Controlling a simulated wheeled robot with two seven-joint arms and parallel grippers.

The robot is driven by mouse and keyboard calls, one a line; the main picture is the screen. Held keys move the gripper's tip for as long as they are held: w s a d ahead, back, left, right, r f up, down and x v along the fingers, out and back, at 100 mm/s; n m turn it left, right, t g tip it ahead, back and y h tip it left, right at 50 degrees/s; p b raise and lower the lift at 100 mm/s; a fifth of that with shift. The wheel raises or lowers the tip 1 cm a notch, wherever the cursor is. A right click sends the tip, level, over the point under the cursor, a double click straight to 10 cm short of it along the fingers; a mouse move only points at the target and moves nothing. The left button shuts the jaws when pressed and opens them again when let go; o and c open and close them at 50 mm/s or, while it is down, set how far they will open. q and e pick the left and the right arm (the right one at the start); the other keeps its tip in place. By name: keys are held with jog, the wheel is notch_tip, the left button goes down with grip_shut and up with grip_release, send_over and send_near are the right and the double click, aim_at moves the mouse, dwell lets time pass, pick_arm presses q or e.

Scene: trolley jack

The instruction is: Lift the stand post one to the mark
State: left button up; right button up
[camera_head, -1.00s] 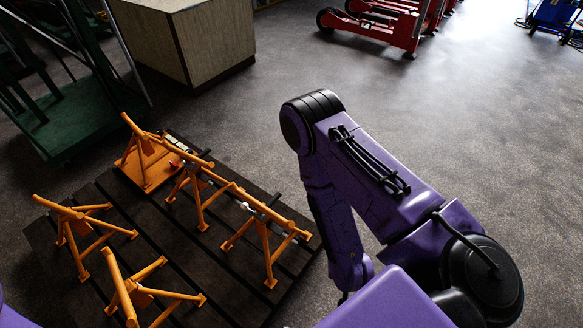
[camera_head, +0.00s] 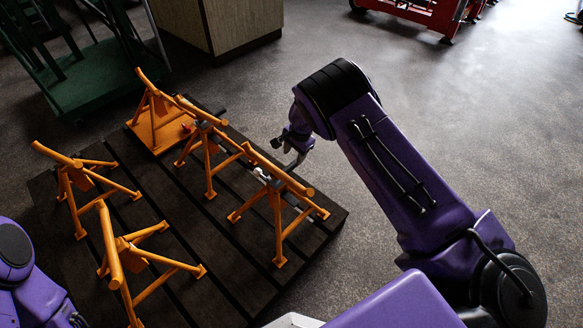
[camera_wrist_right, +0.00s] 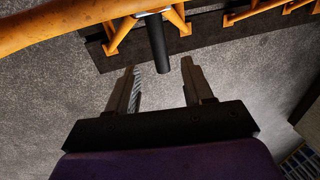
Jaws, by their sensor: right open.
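Several orange stands with slanted top bars and splayed legs stand on a dark slatted platform (camera_head: 215,235) in the head view. I cannot tell which one is stand post one. The right-hand stand (camera_head: 277,225) is nearest my right gripper (camera_head: 290,150), which is just beyond its upper end, partly hidden by my wrist. In the right wrist view, my right gripper (camera_wrist_right: 160,92) is open and empty. A dark round rod (camera_wrist_right: 157,45) under an orange bar (camera_wrist_right: 60,25) points toward the gap between the fingers, apart from both. No mark can be made out. My left gripper is out of view.
A green trolley (camera_head: 85,75) and a wood-sided cabinet (camera_head: 235,25) stand behind the platform. Red equipment (camera_head: 420,12) is at the back right.

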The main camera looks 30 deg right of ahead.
aim_at(291, 165)
jog(key=f, duration=0.2)
jog(key=f+b, duration=0.1)
jog(key=f, duration=0.1)
jog(key=w+f, duration=0.1)
jog(key=f, duration=0.2)
jog(key=shift+w+a, duration=0.1)
jog(key=shift+a, duration=0.1)
jog(key=shift+r, duration=0.1)
jog(key=shift+c, duration=0.3)
grip_shut()
notch_tip(291, 165, up, 7)
jog(key=p, duration=0.5)
jog(key=shift+w+r, duration=0.1)
jog(key=shift+r, duration=0.05)
jog(key=shift+o, duration=0.3)
grip_release()
